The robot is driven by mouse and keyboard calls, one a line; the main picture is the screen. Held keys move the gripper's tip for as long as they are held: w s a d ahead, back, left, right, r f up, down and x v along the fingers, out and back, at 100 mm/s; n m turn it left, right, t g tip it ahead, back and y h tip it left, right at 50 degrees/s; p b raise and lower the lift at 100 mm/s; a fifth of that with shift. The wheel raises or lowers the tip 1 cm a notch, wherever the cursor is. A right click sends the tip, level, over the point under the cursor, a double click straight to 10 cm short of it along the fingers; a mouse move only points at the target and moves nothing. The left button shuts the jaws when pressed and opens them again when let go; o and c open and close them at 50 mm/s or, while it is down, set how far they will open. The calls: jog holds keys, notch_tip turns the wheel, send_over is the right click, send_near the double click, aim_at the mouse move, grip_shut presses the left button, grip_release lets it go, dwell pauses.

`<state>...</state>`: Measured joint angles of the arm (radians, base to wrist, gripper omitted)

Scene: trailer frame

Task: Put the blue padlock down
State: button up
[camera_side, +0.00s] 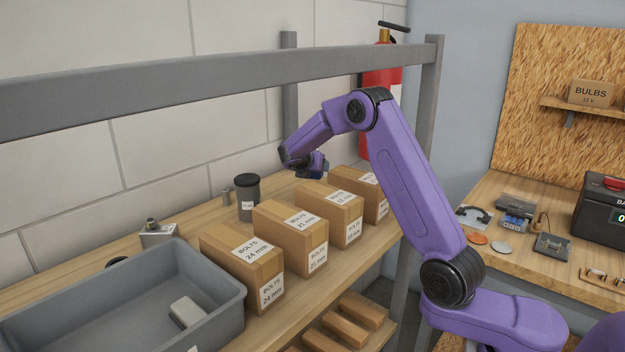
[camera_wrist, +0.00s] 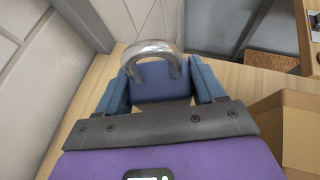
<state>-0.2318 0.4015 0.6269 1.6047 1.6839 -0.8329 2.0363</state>
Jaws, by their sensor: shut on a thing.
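The blue padlock (camera_wrist: 158,88) with its silver shackle (camera_wrist: 150,46) shows in the wrist view between the two blue-grey fingers of my gripper (camera_wrist: 162,84). My gripper is shut on its body, with the shackle pointing away from my wrist. In the side view my gripper (camera_side: 316,168) is over the back part of the wooden shelf, behind the row of bolt boxes. The padlock is small and hard to make out there. I cannot tell whether it touches the shelf (camera_wrist: 103,75) or hangs a little above it.
Several cardboard bolt boxes (camera_side: 290,240) line the shelf's front. A dark canister (camera_side: 247,200), a metal part (camera_side: 158,234) and a grey bin (camera_side: 130,310) stand to the left. A grey rail (camera_side: 230,80) crosses above. A post (camera_side: 430,110) stands at right. Bare wood shows around the padlock.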

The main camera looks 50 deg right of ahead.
aim_at(313, 177)
jog(key=shift+f, duration=1.9)
jog(key=shift+f, duration=0.1)
jog(key=o, duration=1.4)
jog(key=shift+f, duration=0.1)
jog(key=shift+r, duration=0.2)
jog(key=v, duration=0.3)
jog(key=shift+a+r, duration=0.1)
jog(key=shift+r, duration=0.15)
notch_tip(313, 177, up, 6)
jog(key=shift+r, duration=0.2)
